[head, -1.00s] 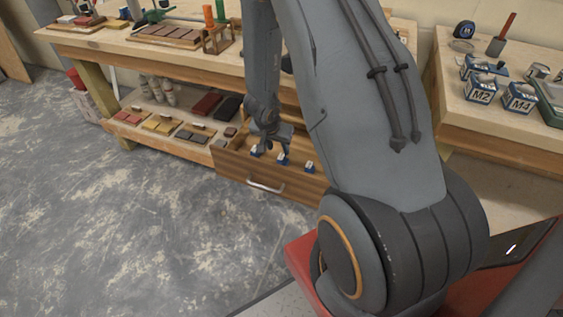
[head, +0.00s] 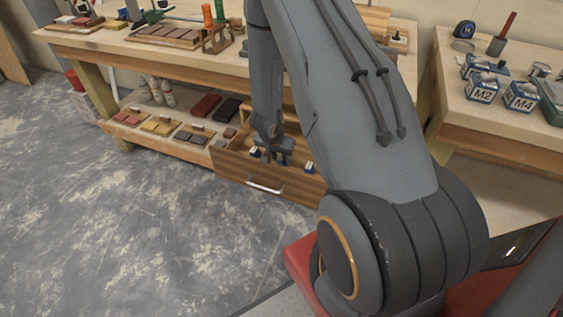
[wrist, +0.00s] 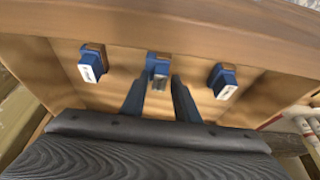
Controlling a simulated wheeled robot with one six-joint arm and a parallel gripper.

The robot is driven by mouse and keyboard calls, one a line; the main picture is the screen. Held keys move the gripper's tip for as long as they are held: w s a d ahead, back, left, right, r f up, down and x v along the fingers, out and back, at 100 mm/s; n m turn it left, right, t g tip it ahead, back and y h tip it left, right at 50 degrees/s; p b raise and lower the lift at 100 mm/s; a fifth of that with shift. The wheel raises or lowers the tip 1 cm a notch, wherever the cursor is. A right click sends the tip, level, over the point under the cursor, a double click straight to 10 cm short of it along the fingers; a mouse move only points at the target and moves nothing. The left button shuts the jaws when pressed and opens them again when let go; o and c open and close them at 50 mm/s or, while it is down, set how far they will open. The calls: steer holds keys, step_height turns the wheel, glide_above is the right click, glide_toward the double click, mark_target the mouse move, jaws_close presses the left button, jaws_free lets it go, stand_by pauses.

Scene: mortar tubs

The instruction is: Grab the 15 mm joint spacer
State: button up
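Three small blue blocks with pale label faces stand spaced apart in an open wooden drawer (head: 232,172). In the wrist view they are the left block (wrist: 93,63), the middle block (wrist: 157,66) and the right block (wrist: 222,80). The labels are too small to read, so I cannot tell which is the 15 mm joint spacer. My gripper (wrist: 157,82) is open, its two dark fingers on either side of the line to the middle block. Contact is not visible. In the head view my gripper (head: 277,154) is down in the drawer and largely hides the middle block.
The drawer walls stand close around my gripper. A lower shelf left of the drawer holds coloured slabs (head: 160,127) and bottles. The bench (head: 150,52) above carries trays and tools. A right-hand bench holds blue boxes (head: 482,88). The floor in front is clear.

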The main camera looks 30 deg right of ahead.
jaws_close()
